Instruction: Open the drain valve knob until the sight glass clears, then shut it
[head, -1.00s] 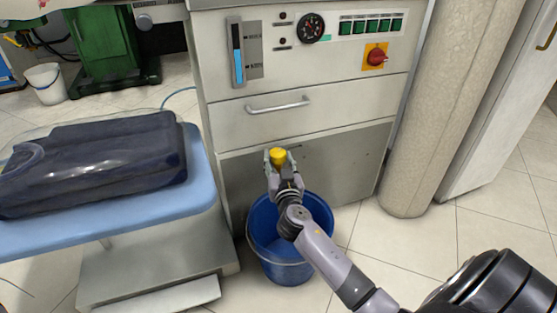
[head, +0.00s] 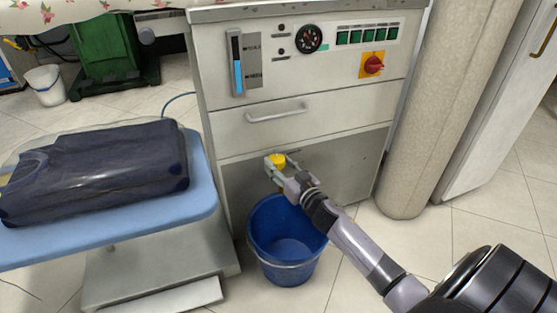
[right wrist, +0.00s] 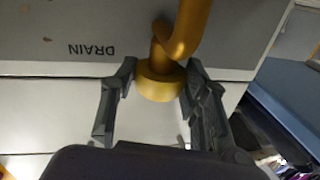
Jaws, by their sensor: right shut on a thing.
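The yellow drain valve knob (head: 277,160) sits under the machine's drawer. My right gripper (head: 280,166) is shut on it. In the right wrist view the fingers (right wrist: 161,76) are on either side of the round knob (right wrist: 158,84), below a yellow pipe (right wrist: 184,35) and beside the upside-down label DRAIN (right wrist: 91,49). The sight glass (head: 237,62) is an upright tube on the panel. It shows blue liquid in its lower part and a dark upper part. My left gripper is not in view.
A blue bucket (head: 286,243) stands on the floor below the valve. A blue-topped board (head: 207,192) with a wrapped dark garment (head: 95,170) is at left. A beige column (head: 427,110) stands at right.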

